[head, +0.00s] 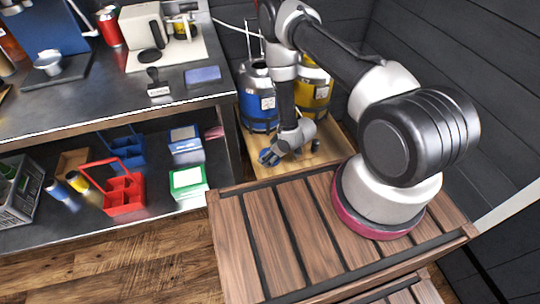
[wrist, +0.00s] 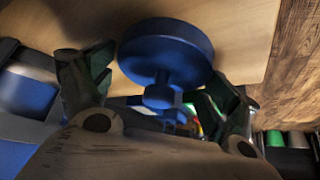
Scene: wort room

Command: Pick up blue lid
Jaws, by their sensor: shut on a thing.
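The blue lid (wrist: 165,48) is a round disc with a stem and small knob, seen large between the fingers in the wrist view. My gripper (wrist: 160,80) is shut on it. In the head view, my gripper (head: 275,157) points down over the light wooden board in front of the blue and yellow kegs, with a small blue part of the lid (head: 266,157) showing at its tip. The exact finger contact is hard to make out, and I cannot tell how far the lid is from the board.
A blue keg (head: 258,108) and a yellow keg (head: 312,92) stand behind my gripper. A slatted wooden crate (head: 260,240) is in front. The metal bench (head: 105,100) at left holds a blue sponge (head: 203,75); a red carrier (head: 122,192) and green box (head: 188,181) are below.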

